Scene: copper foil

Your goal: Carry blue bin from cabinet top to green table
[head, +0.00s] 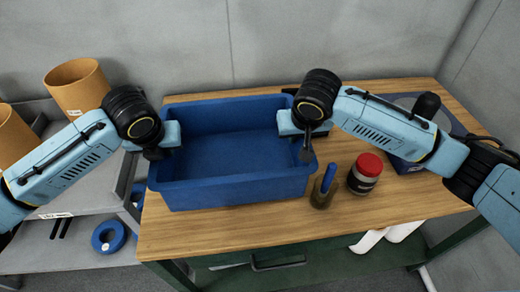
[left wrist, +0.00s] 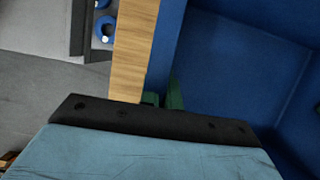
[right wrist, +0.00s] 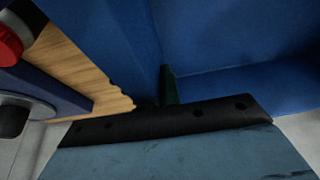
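The blue bin (head: 225,190) is upright and empty, over the left part of the wooden top of the green-framed table (head: 415,205). I cannot tell whether its base touches the top. My left gripper (head: 157,152) is at the bin's left wall, with its green fingers on either side of the wall in the left wrist view (left wrist: 162,98). My right gripper (head: 306,148) is at the right wall. In the right wrist view one green finger (right wrist: 169,85) shows inside the bin; the other is mostly hidden. Both appear shut on the walls.
Orange cylinders (head: 76,88) and a blue tape roll (head: 108,237) are on grey shelving at left.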

